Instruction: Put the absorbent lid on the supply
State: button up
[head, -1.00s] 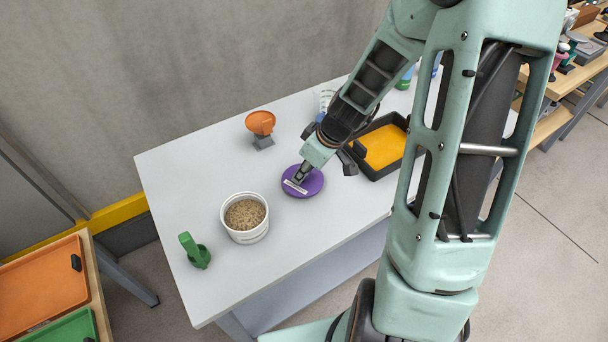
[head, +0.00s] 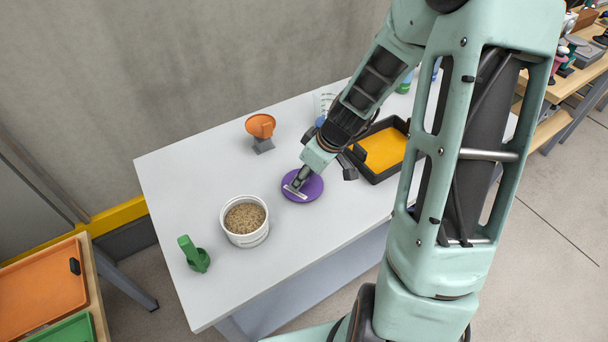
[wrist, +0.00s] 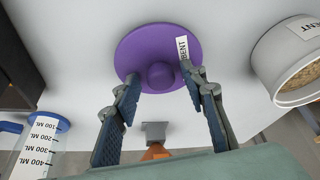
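The absorbent lid is a round purple disc (head: 313,190) with a round knob and a white label, lying flat on the table. It also shows in the wrist view (wrist: 140,47), with its knob facing my gripper and the label partly covered by a finger. My gripper (wrist: 160,78) is open, its two fingers spread to either side of the knob with gaps between. In the head view my gripper (head: 297,183) is over the lid. The supply is a white round tub (head: 246,238) of tan granules, open at the top, left of the lid; part of it shows in the wrist view (wrist: 268,62).
A green object (head: 194,255) stands left of the tub. An orange scoop-like thing on a grey base (head: 262,128) is behind the lid. A black tray with a yellow inside (head: 376,176) lies to the right. A measuring cylinder (wrist: 38,145) shows in the wrist view.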

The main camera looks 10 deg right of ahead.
jog(key=v, duration=1.2)
jog(key=shift+w+r, duration=0.1)
